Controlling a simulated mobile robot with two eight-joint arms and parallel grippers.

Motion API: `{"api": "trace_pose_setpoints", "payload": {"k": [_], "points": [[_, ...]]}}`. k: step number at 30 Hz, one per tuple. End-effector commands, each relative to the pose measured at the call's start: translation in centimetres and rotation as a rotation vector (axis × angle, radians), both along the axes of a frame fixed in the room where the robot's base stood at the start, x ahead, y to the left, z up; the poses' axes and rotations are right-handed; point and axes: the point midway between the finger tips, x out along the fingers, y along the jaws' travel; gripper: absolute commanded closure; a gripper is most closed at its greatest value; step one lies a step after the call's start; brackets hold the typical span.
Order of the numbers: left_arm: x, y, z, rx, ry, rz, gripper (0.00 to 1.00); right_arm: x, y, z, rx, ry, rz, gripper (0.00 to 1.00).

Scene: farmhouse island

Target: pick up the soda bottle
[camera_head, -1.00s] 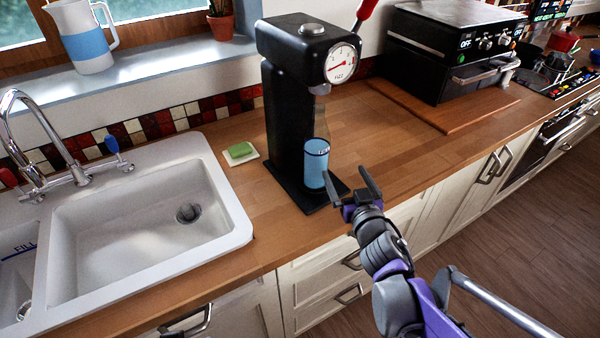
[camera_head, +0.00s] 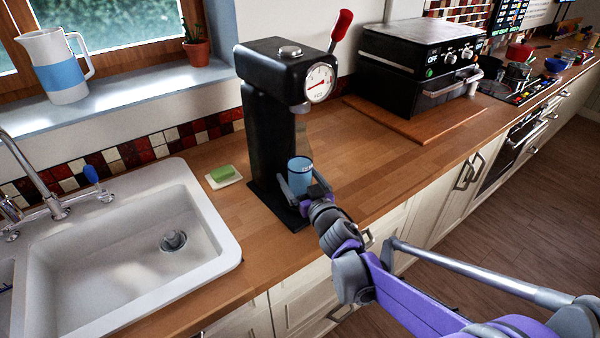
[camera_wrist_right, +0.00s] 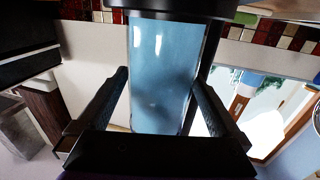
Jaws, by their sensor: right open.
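The soda bottle (camera_head: 299,168), with a light blue body, stands upright on the base of the black soda machine (camera_head: 272,125). My right gripper (camera_head: 301,184) is at the bottle with one finger on each side of it. In the right wrist view the blue bottle (camera_wrist_right: 160,65) fills the space between the two open fingers of the right gripper (camera_wrist_right: 160,80). A gap shows beside the left finger; the right finger is close to the bottle's side. My left gripper is not in view.
A white sink (camera_head: 125,265) lies to the left, with a green sponge (camera_head: 222,172) on a small dish between it and the machine. A wooden board (camera_head: 415,120) and a black oven (camera_head: 420,65) stand to the right. The counter right of the machine is clear.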

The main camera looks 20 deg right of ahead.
Motion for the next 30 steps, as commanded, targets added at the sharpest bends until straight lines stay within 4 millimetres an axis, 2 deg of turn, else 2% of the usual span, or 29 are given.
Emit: {"api": "trace_pose_setpoints", "payload": {"k": [4, 12, 14, 27, 29, 30], "points": [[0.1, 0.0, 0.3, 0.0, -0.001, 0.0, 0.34, 1.7, 0.3, 0.1, -0.001, -0.001, 0.001, 0.0], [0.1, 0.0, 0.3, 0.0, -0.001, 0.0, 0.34, 2.0, 0.3, 0.0, 0.0, 0.0, 0.0, 0.0], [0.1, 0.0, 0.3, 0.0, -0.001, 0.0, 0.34, 2.0, 0.3, 0.0, 0.0, 0.0, 0.0, 0.09], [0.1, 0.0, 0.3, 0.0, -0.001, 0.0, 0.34, 2.0, 0.3, 0.0, 0.0, 0.0, 0.0, 0.88], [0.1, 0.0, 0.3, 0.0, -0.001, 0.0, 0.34, 2.0, 0.3, 0.0, 0.0, 0.0, 0.0, 0.99], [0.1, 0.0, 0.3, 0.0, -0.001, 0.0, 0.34, 2.0, 0.3, 0.0, 0.0, 0.0, 0.0, 1.0]]}}
